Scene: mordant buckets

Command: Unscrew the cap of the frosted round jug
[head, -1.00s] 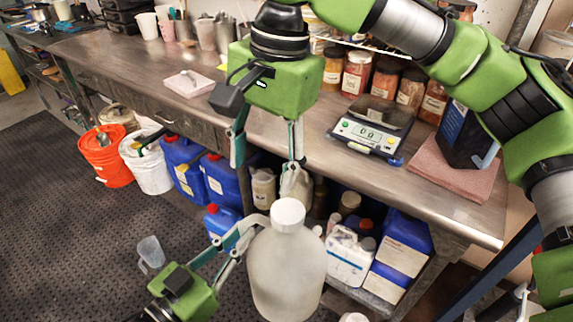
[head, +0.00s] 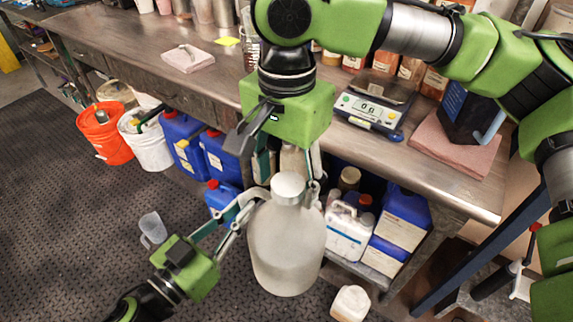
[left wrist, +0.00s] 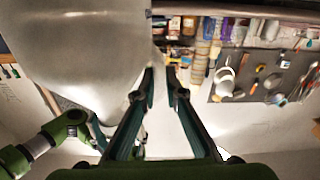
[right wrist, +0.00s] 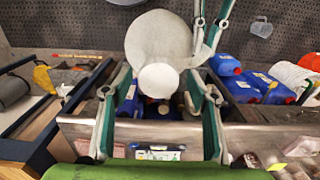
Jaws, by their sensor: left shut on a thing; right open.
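The frosted round jug (head: 287,250) is upright in the head view, with a pale round cap (head: 288,185) on top. My left gripper (head: 257,204) comes in from the lower left and is shut on the jug near its neck; the exact grip spot is hard to see. The jug's pale body (left wrist: 85,55) fills the upper left of the left wrist view. My right gripper (head: 289,180) points down from above, open, with one finger on each side of the cap. In the right wrist view the cap (right wrist: 158,80) sits between the spread fingers, with gaps showing beside it.
The steel bench (head: 225,90) is behind the jug, with a scale (head: 366,113) and a pink cloth (head: 455,160) on it. Blue canisters (head: 183,146) and an orange bucket (head: 104,135) stand below. A small white container (head: 350,303) is to the right; the dark floor mat is open at left.

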